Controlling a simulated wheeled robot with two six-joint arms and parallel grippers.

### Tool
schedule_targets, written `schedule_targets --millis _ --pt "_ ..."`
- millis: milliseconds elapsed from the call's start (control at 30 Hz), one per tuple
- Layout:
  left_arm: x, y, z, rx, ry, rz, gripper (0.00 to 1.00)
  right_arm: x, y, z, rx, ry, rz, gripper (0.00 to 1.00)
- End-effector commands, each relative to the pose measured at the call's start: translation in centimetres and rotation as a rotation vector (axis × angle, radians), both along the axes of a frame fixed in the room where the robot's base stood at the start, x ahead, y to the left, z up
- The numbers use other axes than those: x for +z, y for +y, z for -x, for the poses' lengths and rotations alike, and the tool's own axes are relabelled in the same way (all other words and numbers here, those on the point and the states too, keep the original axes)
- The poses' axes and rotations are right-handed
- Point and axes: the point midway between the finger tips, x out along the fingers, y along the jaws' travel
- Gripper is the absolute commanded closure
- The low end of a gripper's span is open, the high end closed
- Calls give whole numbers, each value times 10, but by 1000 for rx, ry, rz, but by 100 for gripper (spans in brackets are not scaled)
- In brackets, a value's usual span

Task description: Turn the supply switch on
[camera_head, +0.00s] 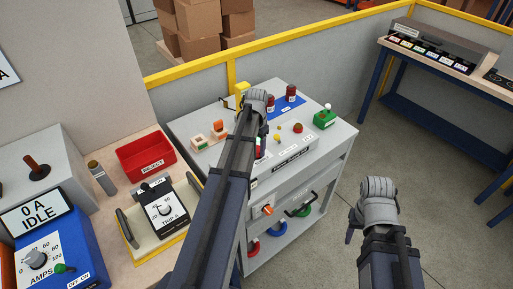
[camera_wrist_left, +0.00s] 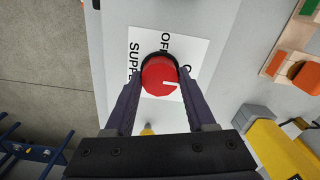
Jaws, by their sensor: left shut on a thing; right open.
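The supply switch is a round red knob (camera_wrist_left: 160,76) with a white mark, on a white label plate (camera_wrist_left: 196,46) reading "OFF" and part of "SUPPLY". The mark points right in the left wrist view; another word there is partly hidden. My left gripper (camera_wrist_left: 160,100) is shut on the knob, one dark finger on each side. In the head view my left arm (camera_head: 225,190) reaches over the grey cabinet top, and its wrist and arm hide the knob and fingertips. My right gripper (camera_head: 377,190) is open and empty, apart from the cabinet, over the floor at the right.
A red reject bin (camera_head: 146,158) and a trip meter (camera_head: 165,208) stand left. A blue workbench (camera_head: 425,105) stands right, with clear floor between.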

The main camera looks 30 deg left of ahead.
Motion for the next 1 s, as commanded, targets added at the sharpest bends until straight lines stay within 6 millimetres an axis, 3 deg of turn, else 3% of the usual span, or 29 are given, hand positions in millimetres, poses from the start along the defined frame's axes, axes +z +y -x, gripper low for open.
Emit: schedule_targets --millis 200,233,467,767,1000 --pt "0 0 0 -3 0 0 100 0 0 0 0 0 0 50" --pt "0 0 0 -3 0 0 41 0 0 0 0 0 0 50" --pt "0 0 0 -1 0 0 15 0 0 0 0 0 0 50" --pt "1 0 0 0 0 0 15 1 0 0 0 0 0 50" --pt "15 0 0 0 0 0 15 15 0 0 0 0 0 50"
